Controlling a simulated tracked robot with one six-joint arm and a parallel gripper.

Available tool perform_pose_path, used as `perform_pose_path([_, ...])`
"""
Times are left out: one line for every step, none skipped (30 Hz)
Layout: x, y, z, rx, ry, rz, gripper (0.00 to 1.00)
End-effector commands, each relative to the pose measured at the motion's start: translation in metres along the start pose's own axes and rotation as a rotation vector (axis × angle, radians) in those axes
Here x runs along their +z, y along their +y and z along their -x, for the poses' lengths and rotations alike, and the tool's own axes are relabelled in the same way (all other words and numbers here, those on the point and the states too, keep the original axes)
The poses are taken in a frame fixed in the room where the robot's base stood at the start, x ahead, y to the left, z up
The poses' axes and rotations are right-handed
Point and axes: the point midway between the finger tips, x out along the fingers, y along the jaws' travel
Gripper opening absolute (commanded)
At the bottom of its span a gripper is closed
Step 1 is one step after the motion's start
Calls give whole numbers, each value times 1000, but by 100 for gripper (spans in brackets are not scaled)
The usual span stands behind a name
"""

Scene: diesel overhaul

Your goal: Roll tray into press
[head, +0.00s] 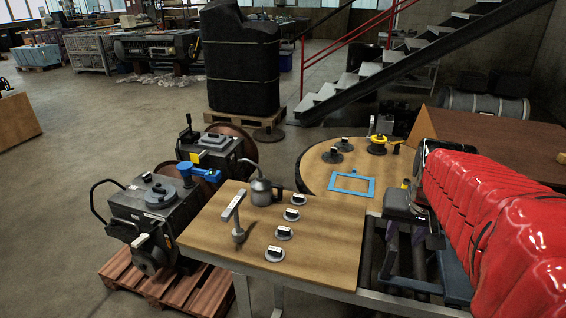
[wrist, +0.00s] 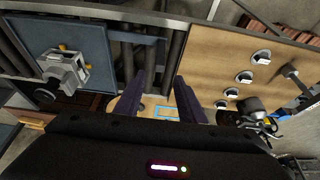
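A dark blue flat plate, likely the tray (wrist: 88,38), is at the left of the wrist view with a grey metal block with yellow knobs (wrist: 65,72) on it. Only a blue edge (head: 453,268) shows in the head view, behind my red-sleeved arm. Dark parallel bars (wrist: 175,60) lie beside the plate in the wrist view, between it and the wooden bench. My gripper (wrist: 160,84) has two purple fingers spread apart with nothing visible between them. In the head view my gripper (head: 404,240) hangs over the dark bars right of the bench. I cannot identify a press.
The wooden bench (head: 335,240) carries several small discs, a T-shaped tool (head: 237,218) and an oil can (head: 262,192). Behind it stands a round table (head: 312,172) with a light blue frame (head: 352,184). Machines on a pallet (head: 172,287) stand left. Open floor (head: 110,120) lies farther left.

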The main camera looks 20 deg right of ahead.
Motion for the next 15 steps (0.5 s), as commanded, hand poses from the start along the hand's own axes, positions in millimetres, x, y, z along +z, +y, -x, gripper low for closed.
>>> perform_pose_path([0, 0, 0, 0, 0, 0, 36])
perform_pose_path([0, 0, 0, 0, 0, 1, 36])
perform_pose_path([0, 0, -1, 0, 0, 1, 36])
perform_pose_path([0, 0, -2, 0, -1, 1, 36])
perform_pose_path([0, 0, -4, 0, -1, 1, 36])
perform_pose_path([0, -1, -6, 0, -2, 1, 36])
perform_pose_path([0, -1, -9, -1, -3, 1, 36])
perform_pose_path([1, -1, -11, -1, -3, 1, 36])
perform_pose_path([0, -1, -15, -1, -3, 2, 36])
perform_pose_path([1, -1, -19, -1, -3, 2, 36])
perform_pose_path([1, -1, -23, -1, -4, 2, 36])
perform_pose_path([1, -1, -28, -1, -5, 2, 36])
perform_pose_path([1, -1, -33, -1, -5, 2, 36])
perform_pose_path([1, -1, -37, -1, -5, 2, 36])
perform_pose_path([1, -1, -42, -1, -4, 2, 36])
